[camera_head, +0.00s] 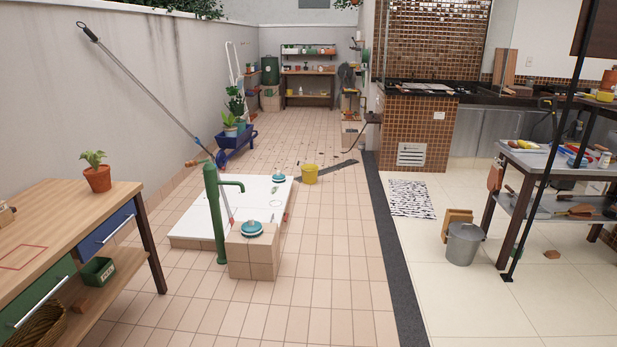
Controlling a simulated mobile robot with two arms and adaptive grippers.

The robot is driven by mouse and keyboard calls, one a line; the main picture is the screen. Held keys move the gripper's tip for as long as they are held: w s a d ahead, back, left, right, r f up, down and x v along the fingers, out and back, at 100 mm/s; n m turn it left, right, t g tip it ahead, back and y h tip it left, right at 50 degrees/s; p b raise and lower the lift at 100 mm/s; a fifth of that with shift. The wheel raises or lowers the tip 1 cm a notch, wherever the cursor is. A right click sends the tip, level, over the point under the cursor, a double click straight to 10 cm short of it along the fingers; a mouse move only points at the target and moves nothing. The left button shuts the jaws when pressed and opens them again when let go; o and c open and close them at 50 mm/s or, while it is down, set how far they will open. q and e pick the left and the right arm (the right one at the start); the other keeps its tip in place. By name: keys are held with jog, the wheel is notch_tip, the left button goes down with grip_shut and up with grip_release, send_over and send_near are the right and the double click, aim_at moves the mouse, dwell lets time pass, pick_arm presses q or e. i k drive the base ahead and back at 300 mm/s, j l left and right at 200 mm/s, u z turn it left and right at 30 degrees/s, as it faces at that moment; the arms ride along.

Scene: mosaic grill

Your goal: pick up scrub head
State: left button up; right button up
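A round teal-and-white piece (251,229) that looks like a scrub head lies on top of a small tiled block (252,257) beside the green hand pump (213,215). A similar round teal piece (278,178) lies farther back on the white slab (262,208). I cannot tell for sure which of the two is the scrub head. A long grey pole (150,95) leans against the left wall, its lower end near the pump. Neither of my grippers is in view.
A wooden workbench (60,215) with a potted plant stands at the left front. A yellow bucket (310,174) and a blue wheelbarrow (236,138) are farther back. A metal bucket (464,243) and a cluttered table stand at the right. The tiled floor (320,300) in front is clear.

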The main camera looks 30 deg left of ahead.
aim_at(278, 177)
jog(key=i+j+u, duration=0.3)
jog(key=i, duration=0.25)
jog(key=i+j+u, duration=0.1)
jog(key=i+u, duration=0.3)
jog(key=i, duration=1.7)
jog(key=i+l+z, duration=0.1)
jog(key=i, duration=1)
jog(key=i+l+z, duration=0.1)
jog(key=i, duration=1)
jog(key=i+l+u, duration=0.15)
jog(key=i+u, duration=0.2)
jog(key=i, duration=1.8)
